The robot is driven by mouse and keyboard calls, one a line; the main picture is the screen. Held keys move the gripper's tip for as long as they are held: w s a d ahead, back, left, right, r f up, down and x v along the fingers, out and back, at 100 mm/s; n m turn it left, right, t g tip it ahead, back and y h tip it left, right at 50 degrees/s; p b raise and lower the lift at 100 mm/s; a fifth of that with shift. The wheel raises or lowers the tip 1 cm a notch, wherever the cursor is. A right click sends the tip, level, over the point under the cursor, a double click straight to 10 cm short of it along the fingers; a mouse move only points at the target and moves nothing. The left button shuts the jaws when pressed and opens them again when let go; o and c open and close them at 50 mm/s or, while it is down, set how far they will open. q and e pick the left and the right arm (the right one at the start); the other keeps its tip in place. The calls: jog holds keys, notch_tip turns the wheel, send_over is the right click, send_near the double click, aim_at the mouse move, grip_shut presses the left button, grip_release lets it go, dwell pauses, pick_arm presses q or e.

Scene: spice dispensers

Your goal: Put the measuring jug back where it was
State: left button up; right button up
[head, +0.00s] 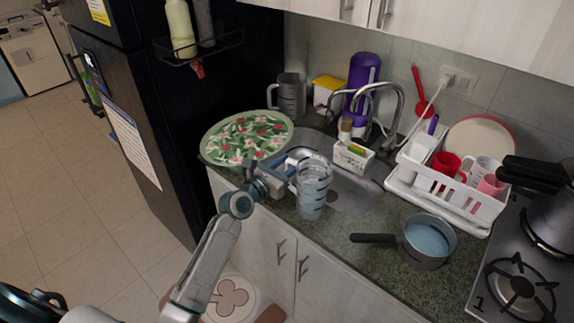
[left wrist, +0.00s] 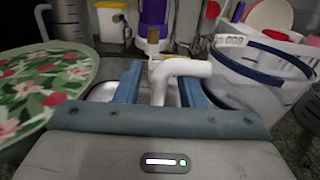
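The measuring jug (head: 312,192) is clear with dark markings. It looks upright on the counter in front of the sink, its handle towards my left gripper (head: 283,172). In the left wrist view the clear jug (left wrist: 262,78) is at the right. Its pale handle (left wrist: 182,68) reaches between the two blue fingers of my left gripper (left wrist: 160,85). The fingers are apart, with gaps visible on both sides of the handle's upright part, so the gripper is open around it. My right gripper is not in view.
A floral tray (head: 215,152) lies left of the sink (head: 350,195). A grey jug (head: 291,95) stands behind it. A saucepan (head: 428,242) and a white dish rack (head: 470,203) are to the right. Counter between jug and saucepan is clear.

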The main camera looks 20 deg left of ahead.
pick_arm(q)
jog(key=v, duration=1.2)
jog(key=s+a+f+m+g+y, duration=0.2)
jog(key=a+f+m, duration=0.15)
jog(key=f, duration=1.05)
jog(key=s+a+f+m+g+y, duration=0.1)
jog(key=a+f+m+g+y, duration=0.3)
jog(key=f, duration=1)
jog(key=s+f+m+g, duration=0.3)
jog(key=s+f+m, duration=0.85)
jog(key=f, duration=0.65)
jog(key=s+d+f+m+g, duration=0.1)
jog(key=s+f+m, duration=0.3)
jog(key=s, duration=0.7)
jog(key=s+d+f+m+g, duration=0.1)
jog(key=s+f+m+g, duration=0.2)
jog(key=s, duration=0.8)
jog(key=s+d+f+m+g, duration=0.2)
jog(key=s+f+m, duration=0.4)
jog(key=s+f, duration=0.4)
jog(key=shift+s+m+g+y, duration=0.3)
jog(key=shift+s+m, duration=0.1)
jog(key=shift+s, duration=0.25)
